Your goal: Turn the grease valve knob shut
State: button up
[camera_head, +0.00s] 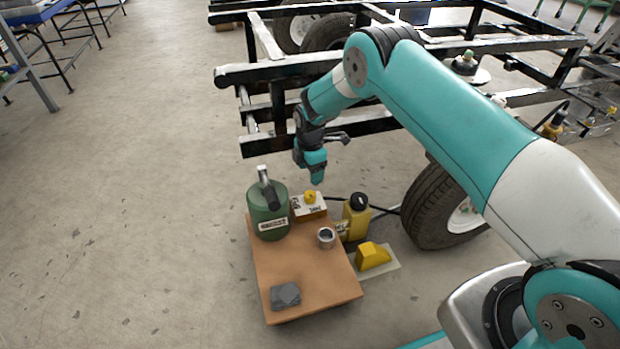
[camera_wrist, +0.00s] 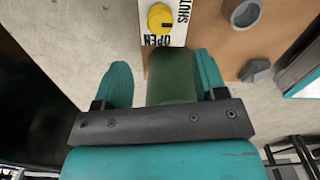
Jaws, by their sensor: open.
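The yellow grease valve knob (camera_head: 310,197) sits on a small white labelled box (camera_head: 308,208) at the back of a brown board. In the wrist view, the knob (camera_wrist: 160,17) is at the top, with OPEN lettering below it and SHUT lettering to its right. A small dark mark shows on the knob's lower right. My gripper (camera_head: 317,178) points down above the box, apart from the knob. Its two teal fingers (camera_wrist: 161,62) are spread and hold nothing. A green shape, seemingly the green can (camera_wrist: 172,77), shows between them in the picture.
The green can (camera_head: 268,222) with a dark handle stands left of the box. A grey cup (camera_head: 326,238), a grey block (camera_head: 285,295), a yellow bottle (camera_head: 356,216) and a yellow wedge (camera_head: 372,256) are nearby. A black frame (camera_head: 290,68) and tyre (camera_head: 440,210) stand behind and right.

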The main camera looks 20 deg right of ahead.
notch_tip(320, 180, up, 6)
jog(key=p, duration=0.1)
jog(key=shift+r+p, duration=0.15)
jog(key=shift+p, duration=0.25)
jog(key=shift+r, duration=0.1)
